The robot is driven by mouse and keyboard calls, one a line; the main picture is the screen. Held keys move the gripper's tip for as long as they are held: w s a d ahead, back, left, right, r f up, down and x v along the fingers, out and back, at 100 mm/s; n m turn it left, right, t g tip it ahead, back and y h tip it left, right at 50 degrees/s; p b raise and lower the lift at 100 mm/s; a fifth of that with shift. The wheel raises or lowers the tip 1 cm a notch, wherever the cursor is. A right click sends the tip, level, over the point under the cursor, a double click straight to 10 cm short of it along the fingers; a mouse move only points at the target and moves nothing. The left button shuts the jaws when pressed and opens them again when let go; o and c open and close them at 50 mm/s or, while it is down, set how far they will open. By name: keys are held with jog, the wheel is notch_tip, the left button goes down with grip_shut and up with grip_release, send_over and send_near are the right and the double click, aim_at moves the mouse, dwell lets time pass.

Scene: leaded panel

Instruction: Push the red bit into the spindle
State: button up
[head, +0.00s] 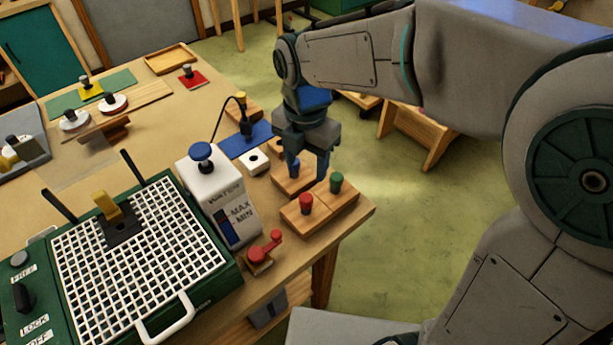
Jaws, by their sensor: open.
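The red bit (305,202) stands upright in a wooden block (303,224) near the table's right corner. My gripper (308,168) is open, fingers down, behind and slightly above the red bit, apart from it. Its fingers are over the back wooden block, and something blue shows by the left finger. The green grinder (228,262) with a white grid top stands at the front left. A black plate with a yellow piece (107,205) sits on its grid. I cannot make out the spindle clearly; it may be hidden there.
A green bit (336,182) stands in the block right of the red one. A white water tank (207,178) with a blue knob and a red crank (266,248) stand between the grinder and the blocks. The table's edge (350,236) is close to the blocks.

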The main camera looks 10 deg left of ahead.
aim_at(306, 197)
notch_tip(306, 197, down, 12)
jog(key=shift+f, duration=0.25)
dwell(0.3)
jog(key=c, duration=1.1)
